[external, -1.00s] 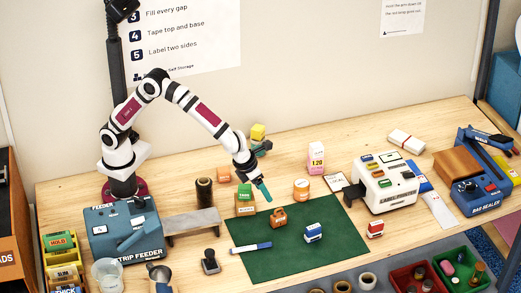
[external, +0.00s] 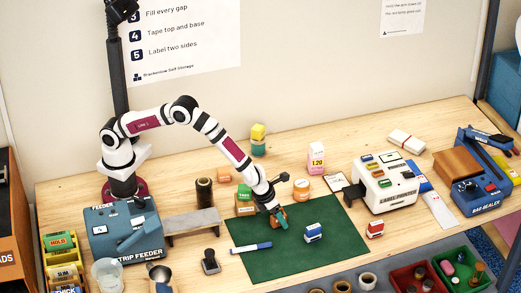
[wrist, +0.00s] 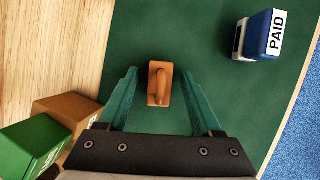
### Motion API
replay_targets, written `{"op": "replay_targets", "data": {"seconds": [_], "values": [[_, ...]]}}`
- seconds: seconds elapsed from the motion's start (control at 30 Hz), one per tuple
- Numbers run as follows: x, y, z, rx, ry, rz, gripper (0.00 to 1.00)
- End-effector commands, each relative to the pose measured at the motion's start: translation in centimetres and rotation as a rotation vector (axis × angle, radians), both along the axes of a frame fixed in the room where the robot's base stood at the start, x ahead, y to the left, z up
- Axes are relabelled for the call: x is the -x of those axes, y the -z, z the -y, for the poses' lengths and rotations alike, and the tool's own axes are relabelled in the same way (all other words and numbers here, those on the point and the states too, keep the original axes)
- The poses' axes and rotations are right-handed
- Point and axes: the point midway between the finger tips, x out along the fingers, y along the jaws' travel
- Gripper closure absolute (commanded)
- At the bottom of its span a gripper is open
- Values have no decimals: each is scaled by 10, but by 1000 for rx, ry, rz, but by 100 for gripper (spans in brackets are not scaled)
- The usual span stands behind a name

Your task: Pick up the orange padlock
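The orange padlock (wrist: 161,83) stands on the green mat (wrist: 205,30) in the wrist view, its shackle toward the camera. My gripper (wrist: 158,78) is open, with one teal finger on each side of the padlock and a visible gap on both sides. In the external view my gripper (external: 281,218) is low over the mat's back left part. It hides much of the padlock (external: 274,211) there.
A blue PAID stamp (wrist: 264,35) stands on the mat to the right; it also shows in the external view (external: 313,232). A green box (wrist: 32,146) and a brown box (wrist: 68,111) stand close on the left. A blue-and-white marker (external: 250,247) lies on the mat's left part.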

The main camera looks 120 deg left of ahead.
Motion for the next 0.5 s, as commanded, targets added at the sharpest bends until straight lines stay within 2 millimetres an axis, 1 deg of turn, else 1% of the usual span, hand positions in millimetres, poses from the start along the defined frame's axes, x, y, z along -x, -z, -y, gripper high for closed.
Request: {"op": "replay_targets", "data": {"seconds": [0.03, 0.33, 0.37, 0.5], "values": [[0, 0, 0, 0, 0, 0, 44], [0, 0, 0, 0, 0, 0, 98], [0, 0, 0, 0, 0, 0, 100], [0, 0, 0, 0, 0, 0, 100]]}}
